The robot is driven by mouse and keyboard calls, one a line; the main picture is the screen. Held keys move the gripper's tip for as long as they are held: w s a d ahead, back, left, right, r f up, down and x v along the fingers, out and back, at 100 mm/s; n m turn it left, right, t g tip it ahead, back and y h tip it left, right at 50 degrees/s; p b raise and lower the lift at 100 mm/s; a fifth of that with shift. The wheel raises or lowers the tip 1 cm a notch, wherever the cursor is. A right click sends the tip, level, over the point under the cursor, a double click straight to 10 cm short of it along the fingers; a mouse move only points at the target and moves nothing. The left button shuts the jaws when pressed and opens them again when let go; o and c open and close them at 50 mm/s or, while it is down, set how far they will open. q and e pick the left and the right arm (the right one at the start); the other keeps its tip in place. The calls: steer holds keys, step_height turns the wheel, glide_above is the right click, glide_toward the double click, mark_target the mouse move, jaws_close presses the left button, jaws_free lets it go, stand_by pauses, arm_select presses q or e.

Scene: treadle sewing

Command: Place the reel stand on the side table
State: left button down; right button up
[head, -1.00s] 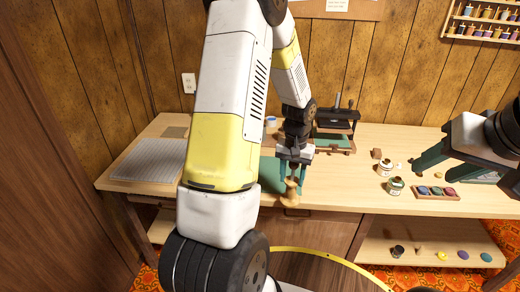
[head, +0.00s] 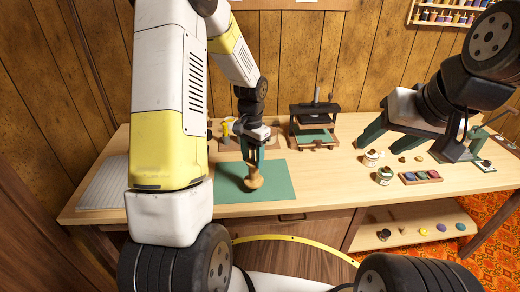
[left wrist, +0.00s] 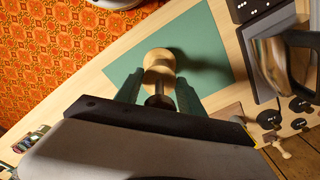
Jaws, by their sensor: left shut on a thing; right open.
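The reel stand (head: 253,178) is a pale wooden turned piece with a round base and a slim stem. My left gripper (head: 253,153) is shut on its upper part over the green mat (head: 284,181). In the left wrist view the reel stand (left wrist: 159,70) sits between the two green fingers (left wrist: 158,92). I cannot tell whether its base touches the mat. My right gripper (head: 400,143) is open and empty over the right of the table, its green fingers spread apart. I cannot make out a separate side table.
A black press (head: 315,120) stands at the back of the wooden table (head: 345,185). Small jars (head: 384,175) and a tray of coloured pads (head: 420,178) lie to the right. A grey gridded board (head: 101,187) lies at the left. A low shelf (head: 405,222) holds several small items.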

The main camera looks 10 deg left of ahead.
mark_target(252, 161)
arm_select(q)
steer(key=shift+w+a+f, duration=0.1)
steer(key=shift+w+a, duration=0.1)
steer(key=shift+w, duration=0.4)
steer(key=shift+w+a, duration=0.15)
steer(key=shift+w, duration=0.4)
steer(key=shift+w+f, duration=0.15)
steer(key=shift+f, duration=1.6)
steer(key=c, duration=0.7)
jaws_free()
steer(key=shift+f, duration=0.15)
